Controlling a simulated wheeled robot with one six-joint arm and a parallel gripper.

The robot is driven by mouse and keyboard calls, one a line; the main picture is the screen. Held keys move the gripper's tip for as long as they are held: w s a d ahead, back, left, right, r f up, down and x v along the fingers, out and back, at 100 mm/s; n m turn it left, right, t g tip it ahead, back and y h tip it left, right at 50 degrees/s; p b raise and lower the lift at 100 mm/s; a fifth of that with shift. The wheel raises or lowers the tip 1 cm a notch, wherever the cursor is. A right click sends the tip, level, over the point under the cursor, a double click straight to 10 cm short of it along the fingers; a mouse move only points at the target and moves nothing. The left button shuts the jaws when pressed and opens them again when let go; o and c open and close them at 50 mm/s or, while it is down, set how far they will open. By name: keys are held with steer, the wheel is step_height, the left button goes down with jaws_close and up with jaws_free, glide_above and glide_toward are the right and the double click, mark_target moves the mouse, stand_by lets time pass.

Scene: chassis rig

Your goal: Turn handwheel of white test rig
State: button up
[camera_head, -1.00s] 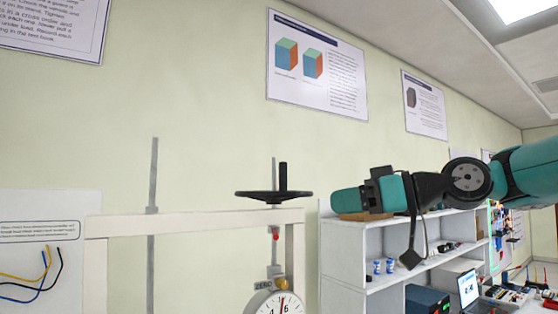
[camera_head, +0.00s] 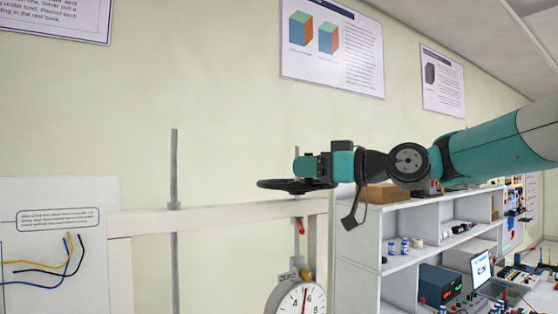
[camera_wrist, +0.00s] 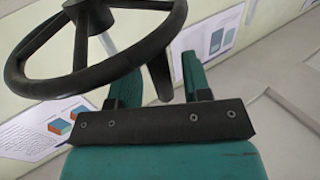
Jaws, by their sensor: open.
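The black handwheel (camera_head: 283,185) sits on top of the white test rig (camera_head: 235,211) in the head view. My gripper (camera_head: 300,167) is just above the wheel, at its right part, and hides the wheel's upright handle there. In the wrist view the handwheel (camera_wrist: 75,78) fills the upper left, with its rim and spokes close to the camera. My gripper (camera_wrist: 137,48) is open, its teal fingers apart. The dark handle (camera_wrist: 160,78) shows between the fingers. I cannot tell whether either finger touches it.
A dial gauge (camera_head: 300,298) hangs below the rig's crossbar. A white shelf (camera_head: 365,245) with jars, a blue box (camera_head: 440,284) and a cardboard box (camera_head: 383,194) stands to the right. A panel with coloured wires (camera_head: 55,235) is at the left. The wall behind carries posters.

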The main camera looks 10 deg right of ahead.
steer(key=shift+x, duration=1.05)
steer(key=shift+c, duration=0.2)
jaws_close()
steer(key=shift+d+f+b, duration=0.2)
steer(key=shift+f+b, duration=0.05)
steer(key=shift+b, duration=0.6)
steer(key=shift+r, duration=0.2)
steer(key=shift+o, duration=0.2)
jaws_free()
steer(key=shift+s, duration=0.1)
